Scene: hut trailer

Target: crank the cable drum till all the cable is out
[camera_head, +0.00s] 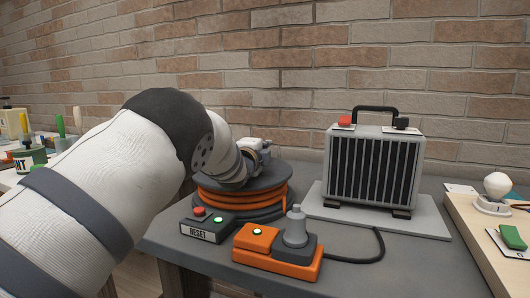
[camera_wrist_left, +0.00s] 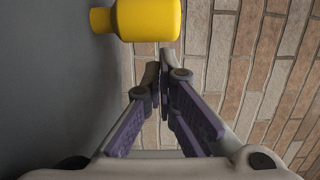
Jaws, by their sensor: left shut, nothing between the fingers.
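The cable drum (camera_head: 278,174) stands on the grey table, a dark reel with orange cable (camera_head: 232,200) coiled round it. My left arm reaches over the drum from the left, and its wrist hides part of the drum's top. In the left wrist view my left gripper (camera_wrist_left: 163,76) has its fingers together with nothing between them. A yellow knob with a narrower neck (camera_wrist_left: 146,18) lies just beyond the fingertips, apart from them. I cannot tell for sure that it is the drum's crank handle; no crank shows in the head view. My right gripper is not in view.
In front of the drum are a RESET box (camera_head: 208,227) and an orange switch unit (camera_head: 277,250) with a grey knob. A grey heater-like box (camera_head: 374,168) stands behind right on a pale board. A brick wall closes the back. Side tables flank the grey table (camera_head: 400,268).

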